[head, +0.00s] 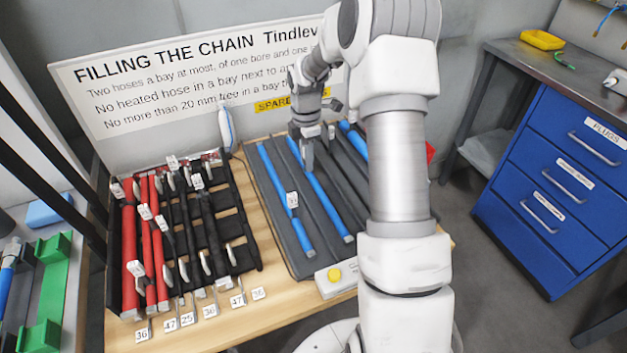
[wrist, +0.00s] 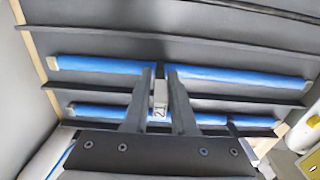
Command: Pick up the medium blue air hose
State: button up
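Three blue hoses lie on the dark grey ribbed tray: a left one (head: 272,170), a middle one (head: 325,200) and a right one (head: 354,138) partly hidden by my arm. The frames do not settle which is medium. My gripper (head: 308,165) points down at the far half of the middle hose. In the wrist view my gripper (wrist: 162,72) has its fingers on both sides of a small white tag marked 21 (wrist: 159,92), over the upper blue hose (wrist: 230,75). I cannot tell whether they press on it. A lower blue hose (wrist: 100,109) runs partly behind the fingers.
The left hose carries a white tag (head: 293,200). A box with a yellow button (head: 335,274) sits at the tray's front edge. A black rack (head: 236,230) with red and black hoses stands to the left. A sign board (head: 180,75) rises behind. Blue drawers (head: 560,180) stand right.

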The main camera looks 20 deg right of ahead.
grip_shut()
dwell(1.1)
